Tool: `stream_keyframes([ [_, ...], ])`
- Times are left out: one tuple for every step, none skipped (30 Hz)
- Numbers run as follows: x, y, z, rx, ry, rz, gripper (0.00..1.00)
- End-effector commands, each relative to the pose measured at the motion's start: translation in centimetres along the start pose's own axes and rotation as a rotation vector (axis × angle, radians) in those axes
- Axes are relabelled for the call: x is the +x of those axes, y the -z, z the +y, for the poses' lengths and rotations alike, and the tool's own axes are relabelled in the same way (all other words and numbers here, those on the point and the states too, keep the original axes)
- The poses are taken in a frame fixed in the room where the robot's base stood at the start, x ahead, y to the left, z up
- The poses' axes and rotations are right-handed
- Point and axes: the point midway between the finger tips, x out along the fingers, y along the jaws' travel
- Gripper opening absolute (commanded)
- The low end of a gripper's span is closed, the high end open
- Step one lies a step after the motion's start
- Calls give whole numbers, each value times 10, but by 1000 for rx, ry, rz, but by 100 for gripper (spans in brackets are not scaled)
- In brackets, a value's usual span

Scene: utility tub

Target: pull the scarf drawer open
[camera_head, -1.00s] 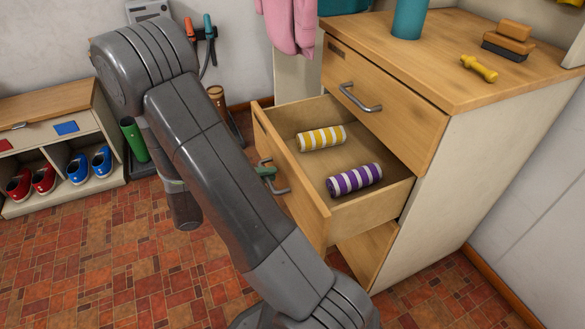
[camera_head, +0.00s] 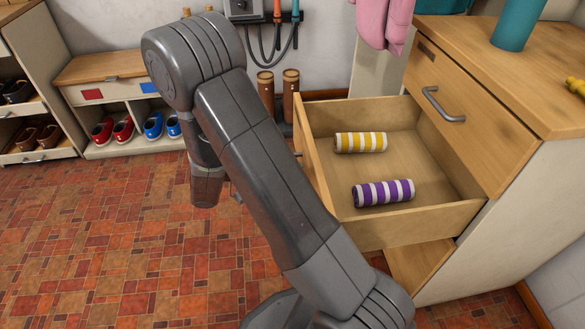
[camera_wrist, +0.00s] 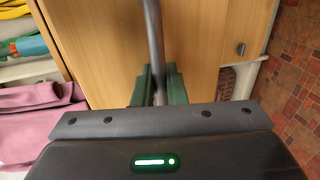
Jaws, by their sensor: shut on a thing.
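The scarf drawer (camera_head: 418,229) stands well out from the wooden cabinet in the head view. A yellow-and-white striped rolled scarf (camera_head: 360,142) and a purple-and-white striped one (camera_head: 383,192) lie inside it. In the wrist view, my gripper (camera_wrist: 159,88) has its green fingers on both sides of the grey bar handle (camera_wrist: 153,40), shut on it. The wooden drawer front (camera_wrist: 205,60) lies just beyond. In the head view my arm hides the gripper and most of the handle.
A closed upper drawer (camera_head: 440,100) is above the open one, and a lower drawer (camera_head: 418,262) is below. A shoe bench (camera_head: 110,95) and brown boots (camera_head: 290,95) stand by the back wall. The tiled floor (camera_head: 110,240) at left is clear.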

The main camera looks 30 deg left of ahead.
Motion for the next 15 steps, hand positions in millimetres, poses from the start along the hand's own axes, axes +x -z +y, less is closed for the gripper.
stream_keyframes([
  [0,0,-1,-1,1,-1,0],
  [0,0,-1,-1,1,-1,14],
  [0,0,-1,-1,1,-1,21],
  [0,0,-1,-1,1,-1,27],
  [0,0,-1,-1,1,-1,27],
  [0,0,-1,0,1,0,27],
  [0,0,-1,0,1,0,27],
  [0,0,0,0,1,0,27],
  [0,0,0,0,1,0,27],
  [0,0,0,0,1,0,27],
  [0,0,0,0,1,0,27],
  [0,0,0,0,1,0,27],
  [-1,0,0,0,1,0,27],
  [-2,0,0,0,0,1,27],
  [-5,0,0,0,0,1,27],
])
